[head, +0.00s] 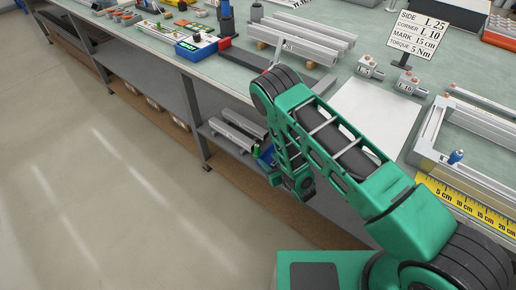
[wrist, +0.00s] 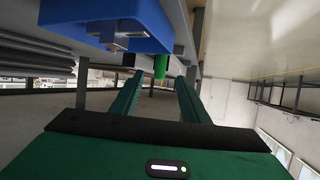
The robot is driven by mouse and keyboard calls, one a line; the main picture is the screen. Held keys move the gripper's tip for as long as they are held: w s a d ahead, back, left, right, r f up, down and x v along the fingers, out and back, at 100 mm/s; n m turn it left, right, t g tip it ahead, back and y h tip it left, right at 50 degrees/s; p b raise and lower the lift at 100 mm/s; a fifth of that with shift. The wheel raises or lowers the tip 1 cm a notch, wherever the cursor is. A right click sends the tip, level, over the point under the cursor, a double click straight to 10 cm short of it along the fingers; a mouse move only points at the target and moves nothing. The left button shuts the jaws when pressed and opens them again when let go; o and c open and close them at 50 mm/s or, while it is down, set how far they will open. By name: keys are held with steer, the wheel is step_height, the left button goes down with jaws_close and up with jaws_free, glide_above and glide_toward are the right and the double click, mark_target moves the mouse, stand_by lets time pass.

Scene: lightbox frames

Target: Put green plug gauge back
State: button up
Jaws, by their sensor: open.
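A green cylinder, which looks like the green plug gauge (wrist: 160,67), shows in the wrist view beside a blue bin (wrist: 125,28). In the head view a small green piece (head: 256,149) shows by the blue bin on the lower shelf, partly behind my arm. My gripper (wrist: 159,80) is open and empty. Its two green fingers point towards the cylinder, which appears between and beyond the fingertips. I cannot tell the exact gap. In the head view my arm reaches down past the bench's front edge, and the fingers are not clear.
The lower shelf (head: 160,84) also holds grey metal profiles (head: 238,130). The bench top above carries a blue tray with coloured parts (head: 197,46), aluminium profiles (head: 305,35), a white sheet (head: 372,112) and a sign (head: 422,33). The floor at left is clear.

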mark_target(258, 151)
steer(key=x, duration=0.9)
steer(key=shift+w+a+r, duration=0.1)
steer(key=shift+w+a, duration=0.15)
steer(key=shift+w, duration=0.1)
jaws_close()
